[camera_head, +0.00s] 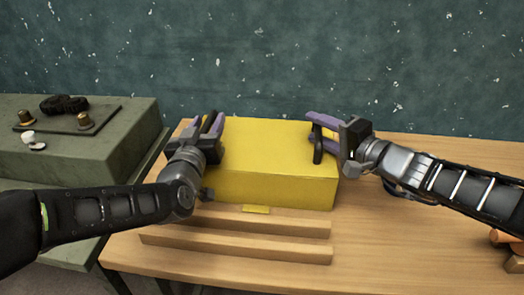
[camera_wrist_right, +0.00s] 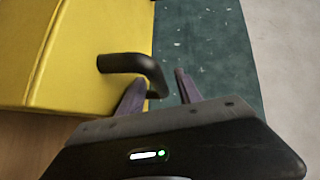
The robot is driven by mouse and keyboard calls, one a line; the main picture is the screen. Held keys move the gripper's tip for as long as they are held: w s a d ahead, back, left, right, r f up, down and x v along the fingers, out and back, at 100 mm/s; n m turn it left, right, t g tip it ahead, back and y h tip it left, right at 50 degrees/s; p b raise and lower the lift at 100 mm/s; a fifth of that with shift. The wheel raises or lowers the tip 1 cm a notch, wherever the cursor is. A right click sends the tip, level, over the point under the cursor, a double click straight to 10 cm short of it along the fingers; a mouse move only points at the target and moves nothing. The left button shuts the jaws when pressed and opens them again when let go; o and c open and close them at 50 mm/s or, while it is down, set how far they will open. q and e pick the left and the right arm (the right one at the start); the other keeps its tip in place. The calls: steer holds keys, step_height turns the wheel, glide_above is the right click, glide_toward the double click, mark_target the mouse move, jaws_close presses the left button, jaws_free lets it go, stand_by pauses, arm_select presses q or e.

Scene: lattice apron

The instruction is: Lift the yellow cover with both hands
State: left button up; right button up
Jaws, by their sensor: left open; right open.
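The yellow cover (camera_head: 270,150) is a box-shaped lid on the wooden table, with a small yellow tab at its front bottom edge. My left gripper (camera_head: 212,124) is open at the cover's left side; the handle there is hidden or hard to make out. My right gripper (camera_head: 318,133) is open at the cover's right side. In the right wrist view the cover (camera_wrist_right: 65,50) carries a black bent handle (camera_wrist_right: 135,65) on its side. The fingers of the right gripper (camera_wrist_right: 157,90) stand on either side of the handle's end, not closed on it.
Two wooden strips (camera_head: 235,246) lie on the table (camera_head: 390,255) in front of the cover. A grey-green cabinet (camera_head: 100,150) at left bears a dark plate with knobs and a black coil. Orange and wooden pieces (camera_head: 508,240) sit at the right edge. A speckled green wall (camera_head: 270,60) is behind.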

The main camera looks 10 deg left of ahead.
arm_select(q)
jaws_close()
arm_select(e)
jaws_close()
stand_by(1.2)
